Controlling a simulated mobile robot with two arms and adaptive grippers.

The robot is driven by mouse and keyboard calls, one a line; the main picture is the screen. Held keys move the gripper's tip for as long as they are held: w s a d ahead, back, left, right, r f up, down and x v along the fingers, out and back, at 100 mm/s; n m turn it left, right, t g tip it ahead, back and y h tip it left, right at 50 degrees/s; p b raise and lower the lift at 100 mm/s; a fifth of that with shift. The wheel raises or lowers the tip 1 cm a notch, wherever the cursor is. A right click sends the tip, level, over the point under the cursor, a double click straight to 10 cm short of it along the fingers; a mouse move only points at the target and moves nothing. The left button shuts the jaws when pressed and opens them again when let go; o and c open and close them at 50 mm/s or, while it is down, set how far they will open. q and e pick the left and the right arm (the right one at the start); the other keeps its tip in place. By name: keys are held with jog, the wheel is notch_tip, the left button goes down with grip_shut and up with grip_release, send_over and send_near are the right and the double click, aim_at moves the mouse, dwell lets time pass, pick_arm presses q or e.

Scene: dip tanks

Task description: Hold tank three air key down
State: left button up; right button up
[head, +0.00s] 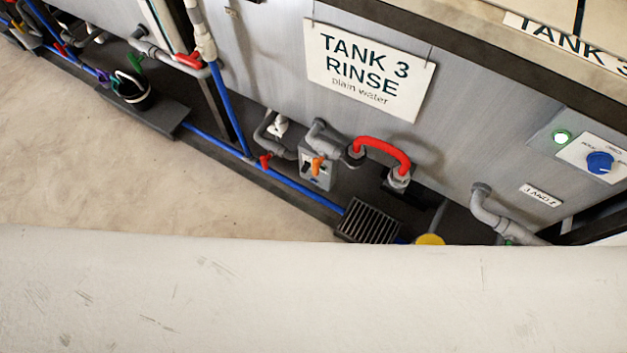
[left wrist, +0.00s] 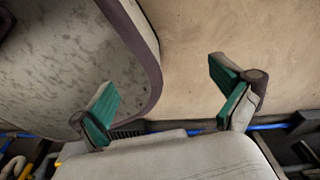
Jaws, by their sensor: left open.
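Tank three (head: 255,75) is a grey panelled tank with a white sign (head: 370,70) reading "TANK 3 RINSE plain water". Low on its front, a small grey box (head: 316,168) carries an orange lever (head: 318,163) and a dark part. At the right, a white plate holds a blue knob (head: 600,162), with a lit green button (head: 562,137) beside it. I cannot tell which part is the air key. My left gripper (left wrist: 165,100) is open and empty in the left wrist view, its green-padded fingers wide apart, touching nothing visible. Neither gripper shows in the head view.
A red curved hose (head: 382,148) and grey pipes (head: 495,215) stand along the tank's foot. A blue pipe (head: 295,183) runs near the floor beside a dark grate (head: 368,222). A black bucket (head: 130,92) stands at left. The beige floor (head: 130,175) is clear.

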pick_arm(q)
grip_shut()
dwell(0.7)
dwell(1.1)
